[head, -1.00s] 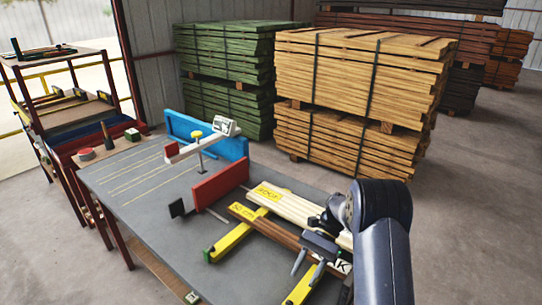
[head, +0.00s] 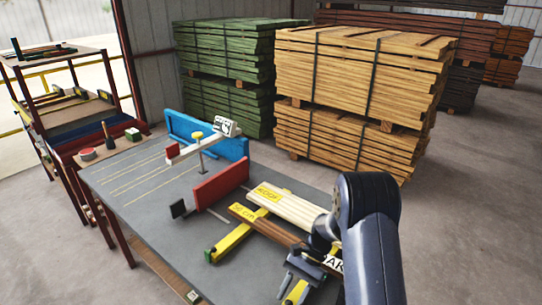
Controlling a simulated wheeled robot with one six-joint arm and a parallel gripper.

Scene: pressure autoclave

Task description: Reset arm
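My gripper (head: 292,287) is at the lower middle of the head view, at the end of my dark arm. It points down and toward the lower left, over the front right part of the grey workbench (head: 135,205). My arm hides the right ends of the boards.
Pale boards (head: 290,209) lie beside the brown board. A red block (head: 220,186), a blue panel (head: 232,148) and a white measuring device (head: 196,147) stand farther back. A shelf rack (head: 70,125) is at left. Lumber stacks (head: 350,85) stand behind. The bench's left part is clear.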

